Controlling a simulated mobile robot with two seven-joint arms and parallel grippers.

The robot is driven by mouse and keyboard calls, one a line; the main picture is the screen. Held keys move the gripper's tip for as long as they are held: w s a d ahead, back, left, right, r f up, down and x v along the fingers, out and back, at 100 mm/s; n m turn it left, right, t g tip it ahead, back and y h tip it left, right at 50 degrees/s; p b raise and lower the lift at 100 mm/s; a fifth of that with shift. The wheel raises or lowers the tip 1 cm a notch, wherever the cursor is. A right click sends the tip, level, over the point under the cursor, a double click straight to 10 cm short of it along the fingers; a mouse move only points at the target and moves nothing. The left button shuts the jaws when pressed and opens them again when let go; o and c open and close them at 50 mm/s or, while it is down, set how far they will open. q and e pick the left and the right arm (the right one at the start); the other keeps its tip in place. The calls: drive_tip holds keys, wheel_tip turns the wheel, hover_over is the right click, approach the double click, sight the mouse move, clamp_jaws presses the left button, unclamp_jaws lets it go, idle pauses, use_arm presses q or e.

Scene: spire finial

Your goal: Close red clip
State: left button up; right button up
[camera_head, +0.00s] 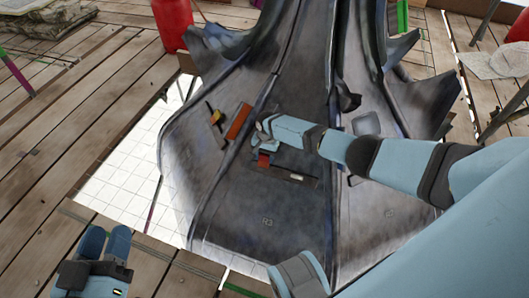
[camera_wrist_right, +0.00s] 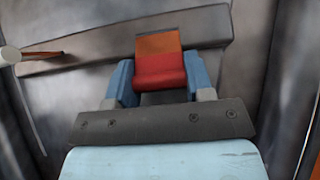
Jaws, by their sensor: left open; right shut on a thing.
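The red clip (camera_head: 264,160) sits on a grey bar (camera_head: 310,179) on the dark metal finial. In the right wrist view the clip (camera_wrist_right: 160,70) has a bright red near part and an orange upper part, against the bar (camera_wrist_right: 90,58). My right gripper (camera_head: 263,143) reaches in from the right and also shows in the right wrist view (camera_wrist_right: 160,78). Its blue fingers stand on either side of the red part, shut on it. Its fingers partly hide the clip in the head view. My left gripper (camera_head: 106,245) is open and empty at the lower left, away from the finial.
The finial (camera_head: 290,225) fills the middle, with raised ridges and curled leaf shapes. An orange block (camera_head: 238,121) and a yellow-and-black piece (camera_head: 217,116) are on its left panel. A red cylinder (camera_head: 173,22) stands behind on the planks. Planks at left are mostly clear.

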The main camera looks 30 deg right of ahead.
drive_tip(key=b, duration=0.1)
drive_tip(key=f+g+y+b, duration=0.1)
drive_tip(key=shift+w+a+y+b, duration=0.2)
drive_tip(key=shift+y+b, duration=0.1)
drive_tip(key=shift+b, duration=0.1)
drive_tip(key=shift+d+r+g+y+b, duration=0.1)
drive_tip(key=shift+r+g+y+b, duration=0.05)
drive_tip(key=shift+g+y+b, duration=0.2)
use_arm(q)
wheel_tip(320, 180, down, 3)
drive_tip(key=shift+f+m+g, duration=0.15)
drive_tip(key=shift+m+g, duration=0.25)
drive_tip(key=shift+g, duration=0.2)
use_arm(e)
drive_tip(key=shift+s, duration=0.1)
drive_tip(key=o, duration=0.9)
use_arm(q)
drive_tip(key=shift+w, duration=0.1)
